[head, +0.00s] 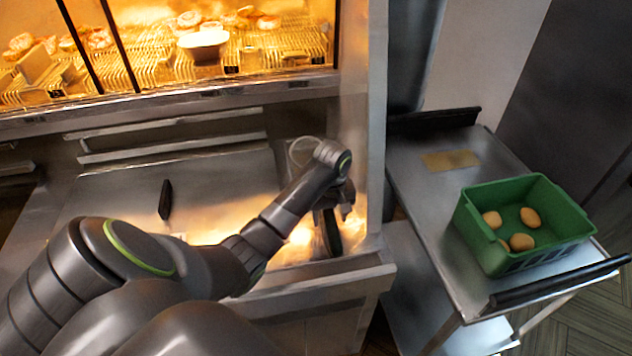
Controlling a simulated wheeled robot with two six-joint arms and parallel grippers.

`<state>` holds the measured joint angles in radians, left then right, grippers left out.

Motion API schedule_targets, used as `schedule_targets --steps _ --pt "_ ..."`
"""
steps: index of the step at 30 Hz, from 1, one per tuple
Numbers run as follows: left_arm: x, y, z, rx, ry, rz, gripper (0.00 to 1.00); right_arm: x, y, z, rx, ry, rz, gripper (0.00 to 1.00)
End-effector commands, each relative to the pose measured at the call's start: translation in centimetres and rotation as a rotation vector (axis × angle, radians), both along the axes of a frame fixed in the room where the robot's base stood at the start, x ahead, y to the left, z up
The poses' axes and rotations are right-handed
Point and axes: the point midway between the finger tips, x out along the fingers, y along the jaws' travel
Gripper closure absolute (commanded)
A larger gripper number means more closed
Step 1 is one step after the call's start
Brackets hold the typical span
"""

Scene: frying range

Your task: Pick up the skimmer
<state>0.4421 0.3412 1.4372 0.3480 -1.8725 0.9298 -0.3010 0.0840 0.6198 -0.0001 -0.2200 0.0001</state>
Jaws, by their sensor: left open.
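My left arm reaches from the lower left over the steel fryer counter. Its gripper (338,218) points down near the counter's right end, beside the steel side post, with its jaws open. A thin round rim (298,147), possibly part of the skimmer, shows just behind my left wrist and is partly hidden by it. A dark upright piece lies at the gripper; I cannot tell whether it is a finger or a handle. A separate black handle (165,199) stands up from the counter at the left. My right gripper is not in view.
A lit warming cabinet with wire racks (150,67), fried pieces and a white bowl (204,44) is above the counter. At right, a steel cart (425,185) carries a green crate (548,200) holding several brown pieces. The steel post (362,120) stands close to my gripper.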

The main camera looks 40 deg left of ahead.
Motion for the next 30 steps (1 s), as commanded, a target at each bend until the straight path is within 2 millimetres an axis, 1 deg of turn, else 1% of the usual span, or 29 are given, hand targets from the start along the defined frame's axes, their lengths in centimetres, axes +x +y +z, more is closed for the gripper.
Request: schedule_targets --steps 5,6,18,19,26,30 --pt "0.0 0.0 0.1 0.0 0.0 0.0 0.44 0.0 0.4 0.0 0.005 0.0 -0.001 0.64" --pt "0.0 0.0 0.1 0.0 0.0 0.0 0.45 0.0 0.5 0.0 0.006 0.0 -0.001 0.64" --pt "0.0 0.0 0.1 0.001 0.001 0.0 0.97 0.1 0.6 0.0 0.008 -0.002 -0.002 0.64" --pt "0.0 0.0 0.1 0.001 0.001 0.0 1.0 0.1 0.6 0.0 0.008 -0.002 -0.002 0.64" --pt "0.0 0.0 0.1 0.001 -0.001 0.0 1.0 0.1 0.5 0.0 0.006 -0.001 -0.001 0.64" --pt "0.1 0.1 1.0 0.001 -0.003 0.0 1.0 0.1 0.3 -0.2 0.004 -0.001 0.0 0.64"
